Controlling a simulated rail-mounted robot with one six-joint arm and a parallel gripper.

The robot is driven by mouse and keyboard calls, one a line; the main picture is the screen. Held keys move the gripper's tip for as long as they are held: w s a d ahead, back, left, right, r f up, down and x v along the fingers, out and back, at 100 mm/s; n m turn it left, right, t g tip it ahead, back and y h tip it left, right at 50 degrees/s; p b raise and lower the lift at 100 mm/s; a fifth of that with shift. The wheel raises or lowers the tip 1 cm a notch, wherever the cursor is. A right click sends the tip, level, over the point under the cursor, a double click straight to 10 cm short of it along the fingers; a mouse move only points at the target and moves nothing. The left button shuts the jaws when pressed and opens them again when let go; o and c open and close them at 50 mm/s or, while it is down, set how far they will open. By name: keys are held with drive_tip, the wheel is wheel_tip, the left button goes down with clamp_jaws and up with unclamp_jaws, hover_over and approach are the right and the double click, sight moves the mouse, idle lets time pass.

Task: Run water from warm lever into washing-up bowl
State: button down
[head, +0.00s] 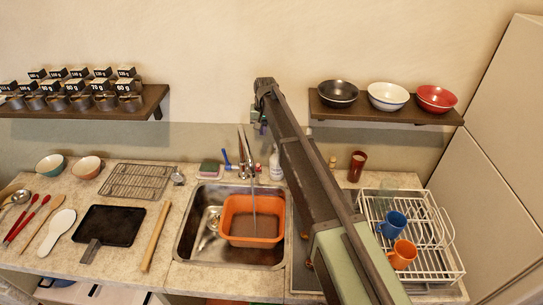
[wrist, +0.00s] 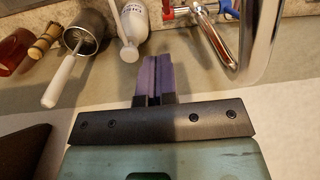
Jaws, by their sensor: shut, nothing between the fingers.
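The orange washing-up bowl (head: 233,241) sits in the steel sink (head: 187,243). The chrome tap (head: 243,150) stands behind the sink with its spout over the bowl. A thin pale streak like running water (head: 254,205) drops from the spout into the bowl. A blue lever (head: 227,160) sticks out at the tap's left. In the wrist view the red lever (wrist: 168,13), blue lever (wrist: 199,8) and chrome spout (wrist: 263,35) lie beyond my fingers. My gripper (wrist: 153,60) is shut and empty, apart from the levers; it hangs above and behind the sink (head: 262,128).
A white bottle (head: 275,165) stands close right of the tap; a green sponge (head: 209,168) lies left. A dish rack (head: 430,255) holds blue and orange mugs. A right wall shelf (head: 390,112) carries three bowls; a left one holds labelled containers. My arm hides counter right of the sink.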

wheel_tip(320, 180, down, 13)
drive_tip(key=s+a+b, duration=0.1)
drive_tip(key=b, duration=1.2)
drive_tip(key=shift+s+a+m, duration=0.15)
drive_tip(key=shift+a+m, duration=0.1)
drive_tip(key=shift+m, duration=0.15)
drive_tip(key=shift+s+a+f+b, duration=0.1)
drive_tip(key=shift+s+f+b, duration=0.45)
drive_tip(key=shift+s+b, duration=0.1)
drive_tip(key=shift+w+r, duration=0.1)
drive_tip(key=shift+r, duration=0.15)
